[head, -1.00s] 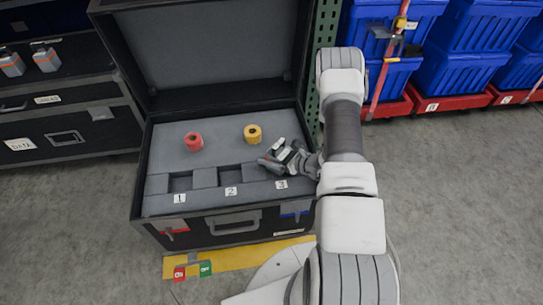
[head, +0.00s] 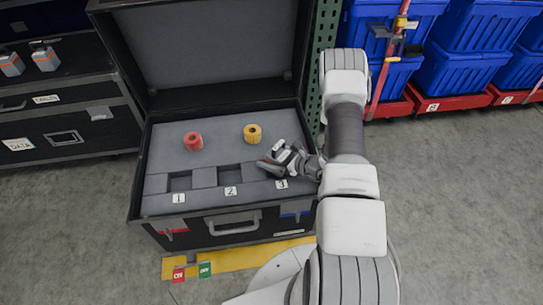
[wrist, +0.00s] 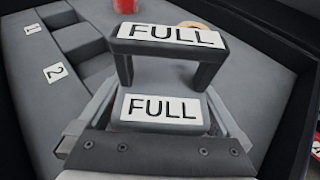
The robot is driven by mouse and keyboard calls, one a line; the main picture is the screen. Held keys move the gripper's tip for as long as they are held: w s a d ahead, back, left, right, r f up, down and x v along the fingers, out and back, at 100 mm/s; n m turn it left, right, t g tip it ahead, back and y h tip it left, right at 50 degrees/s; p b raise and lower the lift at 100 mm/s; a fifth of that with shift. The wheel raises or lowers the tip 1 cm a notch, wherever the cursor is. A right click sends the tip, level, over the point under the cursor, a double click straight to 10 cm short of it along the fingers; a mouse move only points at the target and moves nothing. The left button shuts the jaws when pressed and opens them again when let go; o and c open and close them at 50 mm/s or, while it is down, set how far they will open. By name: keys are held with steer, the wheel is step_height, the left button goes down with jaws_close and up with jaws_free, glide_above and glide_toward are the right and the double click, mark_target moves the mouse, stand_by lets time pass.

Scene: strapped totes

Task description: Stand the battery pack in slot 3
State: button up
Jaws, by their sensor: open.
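The battery pack (wrist: 160,108) is dark grey with a raised handle. White FULL labels show on its handle and body in the wrist view. It looks upright at the right end of the slot row, by the number 3 label (head: 281,184). Slot 3 itself is hidden by my gripper and the pack, so I cannot tell how deep the pack sits. My gripper (head: 276,160) is open, with one finger on each side of the pack in the wrist view (wrist: 160,122). Slot 1 (head: 180,181) and slot 2 (head: 230,174) are empty.
The open lid (head: 215,45) rises behind. Two orange-banded packs (head: 12,64) (head: 45,56) stand on the dark case at left. Blue totes (head: 465,75) are stacked at right.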

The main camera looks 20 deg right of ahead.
steer(key=shift+r+p, duration=0.6)
steer(key=shift+r, duration=0.05)
steer(key=p+v, duration=0.3)
steer(key=v, duration=0.9)
steer(key=s+a+r+n+g+y, duration=0.1)
steer(key=a+r+n+g, duration=0.2)
steer(key=a+r+n, duration=0.35)
steer(key=a+r+n+g+y, duration=0.1)
steer(key=a+r+n+g, duration=0.15)
steer(key=r, duration=0.65)
steer(key=s+a+r+n+g+y, duration=0.1)
steer(key=a+r+n+g+y, duration=0.15)
steer(key=a+r+n, duration=0.45)
steer(key=s+d+r+n+t+h, duration=0.1)
steer(key=s+r+n+t+h, duration=0.1)
steer(key=s+r+n+h, duration=1.3)
step_height(320, 180, up, 24)
steer(key=m+y+p, duration=0.1)
steer(key=y+p, duration=0.2)
steer(key=p, duration=1.7)
steer(key=shift+d+m+p, duration=0.25)
steer(key=shift+m+p, duration=0.05)
steer(key=shift+m, duration=0.1)
